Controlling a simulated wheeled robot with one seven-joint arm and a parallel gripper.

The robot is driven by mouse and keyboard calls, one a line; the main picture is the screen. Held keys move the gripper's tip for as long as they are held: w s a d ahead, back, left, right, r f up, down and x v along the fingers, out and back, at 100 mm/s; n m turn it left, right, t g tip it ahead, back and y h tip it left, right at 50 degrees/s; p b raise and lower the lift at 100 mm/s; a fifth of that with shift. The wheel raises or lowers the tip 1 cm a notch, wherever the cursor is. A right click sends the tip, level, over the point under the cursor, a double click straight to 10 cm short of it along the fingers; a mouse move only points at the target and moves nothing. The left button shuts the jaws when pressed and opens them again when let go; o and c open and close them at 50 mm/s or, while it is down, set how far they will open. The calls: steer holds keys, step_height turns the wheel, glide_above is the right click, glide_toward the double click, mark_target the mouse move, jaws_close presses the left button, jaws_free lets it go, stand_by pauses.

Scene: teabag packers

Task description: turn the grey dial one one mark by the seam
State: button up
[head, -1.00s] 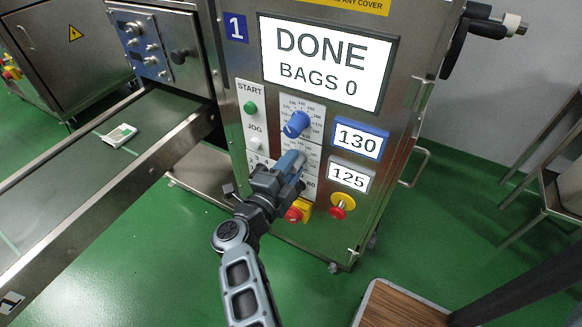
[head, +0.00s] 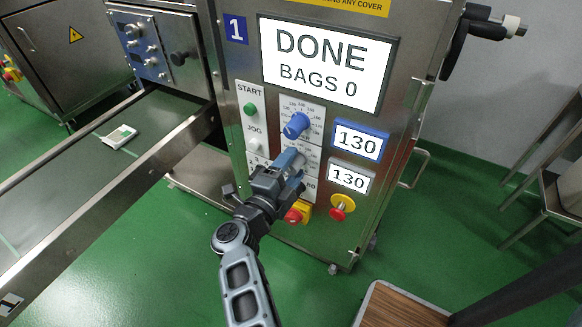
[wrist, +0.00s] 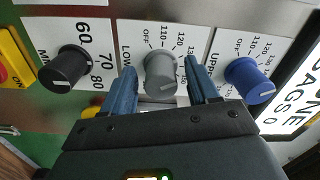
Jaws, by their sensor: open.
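The grey dial (wrist: 160,72) sits on a white scale plate whose label begins "LOW", in the middle of the wrist view. My gripper (wrist: 162,68) is open, with one blue finger on each side of the grey dial; I cannot tell whether they touch it. In the head view my gripper (head: 296,162) is at the panel below the blue dial (head: 297,124) and largely hides the grey dial. The grey-framed readout (head: 349,178) shows 130. The blue-framed readout (head: 359,141) also shows 130.
A black dial (wrist: 64,66) and the blue dial flank the grey one closely. The large screen (head: 326,62) reads DONE, BAGS 0. A green START button (head: 250,109), a red-and-yellow switch (head: 297,213) and a red stop button (head: 341,206) are nearby. A conveyor (head: 70,165) runs at left.

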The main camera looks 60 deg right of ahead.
steer(key=a, duration=0.7)
steer(key=shift+s+a, duration=0.15)
steer(key=shift+a, duration=0.25)
